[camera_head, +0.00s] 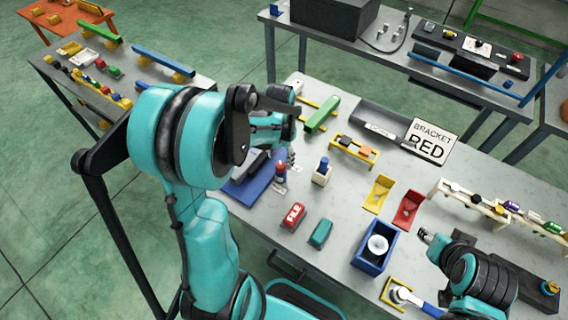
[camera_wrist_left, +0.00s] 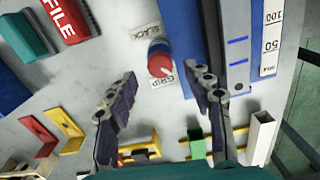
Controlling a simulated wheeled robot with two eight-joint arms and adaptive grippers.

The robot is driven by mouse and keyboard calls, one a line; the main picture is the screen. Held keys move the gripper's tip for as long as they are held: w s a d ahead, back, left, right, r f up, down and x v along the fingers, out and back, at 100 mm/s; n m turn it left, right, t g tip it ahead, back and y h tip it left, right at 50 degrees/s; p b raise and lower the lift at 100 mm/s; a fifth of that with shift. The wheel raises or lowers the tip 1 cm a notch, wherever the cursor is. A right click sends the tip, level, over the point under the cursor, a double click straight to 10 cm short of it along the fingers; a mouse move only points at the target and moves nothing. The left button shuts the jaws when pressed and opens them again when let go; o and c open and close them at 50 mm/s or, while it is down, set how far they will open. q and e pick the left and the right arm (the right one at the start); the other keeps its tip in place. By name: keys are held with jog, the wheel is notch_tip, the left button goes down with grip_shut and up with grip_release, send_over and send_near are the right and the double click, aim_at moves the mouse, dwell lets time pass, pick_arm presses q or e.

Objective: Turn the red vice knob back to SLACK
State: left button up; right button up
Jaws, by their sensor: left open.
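The red vice knob (camera_wrist_left: 160,64) has a blue base and sits between a SLACK label (camera_wrist_left: 145,32) and a GRIP label (camera_wrist_left: 163,81) in the left wrist view. Its white mark points towards GRIP. The knob also shows in the head view (camera_head: 281,170), beside the blue vice (camera_head: 243,189). My left gripper (camera_wrist_left: 165,82) is open, its fingers spread, with the knob in the gap ahead of the fingertips and nothing held. In the head view its arm partly hides it and the vice. My right gripper (camera_head: 426,236) is near the blue box; its jaw gap is unclear.
A red FILE block (camera_head: 294,216) and a teal block (camera_head: 320,233) lie near the knob. A blue box (camera_head: 374,252), a yellow bracket (camera_head: 379,192) and a red bracket (camera_head: 409,208) are farther right.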

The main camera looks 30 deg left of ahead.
aim_at(281, 164)
pick_arm(q)
jog(key=shift+f+b, duration=0.35)
jog(key=shift+f, duration=1.55)
jog(key=c, duration=1.2)
jog(key=shift+o, duration=0.2)
